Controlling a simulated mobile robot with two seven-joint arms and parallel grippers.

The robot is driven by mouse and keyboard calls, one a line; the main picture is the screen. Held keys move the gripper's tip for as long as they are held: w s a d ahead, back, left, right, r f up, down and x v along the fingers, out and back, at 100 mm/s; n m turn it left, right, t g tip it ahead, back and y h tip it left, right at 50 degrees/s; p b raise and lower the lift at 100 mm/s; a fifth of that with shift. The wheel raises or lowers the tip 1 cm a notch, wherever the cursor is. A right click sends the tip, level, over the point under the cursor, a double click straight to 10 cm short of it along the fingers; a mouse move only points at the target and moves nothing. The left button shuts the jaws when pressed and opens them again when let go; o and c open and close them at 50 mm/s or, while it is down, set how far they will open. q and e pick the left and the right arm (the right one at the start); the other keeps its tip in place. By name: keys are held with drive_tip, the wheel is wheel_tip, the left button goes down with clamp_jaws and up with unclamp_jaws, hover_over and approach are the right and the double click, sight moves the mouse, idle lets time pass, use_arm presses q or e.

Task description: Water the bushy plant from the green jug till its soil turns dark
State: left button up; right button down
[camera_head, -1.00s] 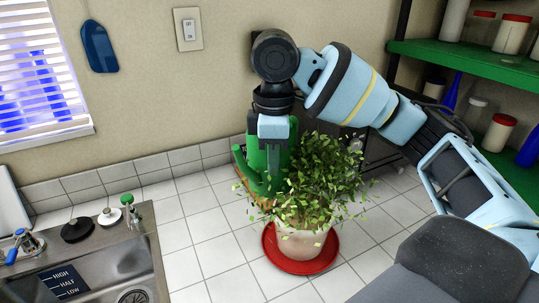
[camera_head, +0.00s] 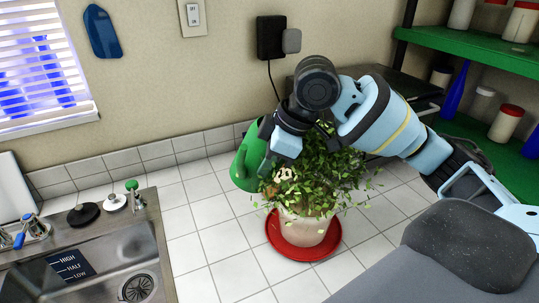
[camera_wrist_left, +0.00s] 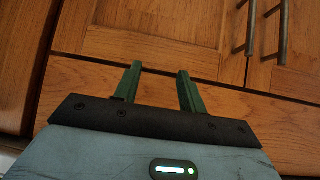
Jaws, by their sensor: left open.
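The bushy plant (camera_head: 325,180) stands in a pale pot (camera_head: 300,228) on a red saucer (camera_head: 335,247) on the tiled counter. Its leaves hide most of the soil, so I cannot tell the soil's colour. The green jug (camera_head: 248,163) is tilted beside the plant's upper left, partly behind my wrist and the leaves. My right gripper (camera_head: 282,143) is at the jug and appears shut on it; its fingertips are largely hidden. I see no clear stream of water. My left gripper (camera_wrist_left: 156,88) is open and empty in front of wooden cabinet fronts.
A sink (camera_head: 95,262) lies at the left, with a tap (camera_head: 33,234) and small knobs beside it. A green shelf (camera_head: 470,45) with jars is at the right. A black plug (camera_head: 270,37) hangs a cord on the wall. Tiles left of the saucer are clear.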

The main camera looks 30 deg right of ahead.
sight(262, 179)
drive_tip(key=shift+w+a+f+t+y, duration=0.1)
drive_tip(key=shift+f+t+y, duration=0.2)
drive_tip(key=shift+f, duration=0.45)
drive_tip(key=shift+a+f+t+y, duration=0.1)
drive_tip(key=shift+f+t+y, duration=0.2)
drive_tip(key=shift+f, duration=0.4)
drive_tip(key=shift+w+f+t+y+b, duration=0.2)
drive_tip(key=shift+f+t+y+b, duration=0.2)
drive_tip(key=shift+f+b, duration=0.7)
use_arm(q)
drive_tip(key=shift+s+d+f+g, duration=0.25)
drive_tip(key=shift+s+f+g, duration=0.05)
drive_tip(key=shift+s+f, duration=0.75)
use_arm(e)
drive_tip(key=shift+a+r, duration=0.1)
drive_tip(key=shift+r, duration=0.05)
use_arm(q)
drive_tip(key=shift+f+p, duration=0.15)
drive_tip(key=shift+p, duration=0.15)
drive_tip(key=shift+a, duration=0.2)
drive_tip(key=shift+w+d+r, duration=0.15)
drive_tip(key=shift+w+r, duration=0.15)
drive_tip(key=shift+r, duration=0.05)
use_arm(e)
drive_tip(key=shift+r+t+y, duration=0.15)
drive_tip(key=shift+t+y, duration=0.15)
use_arm(q)
drive_tip(key=shift+a, duration=0.2)
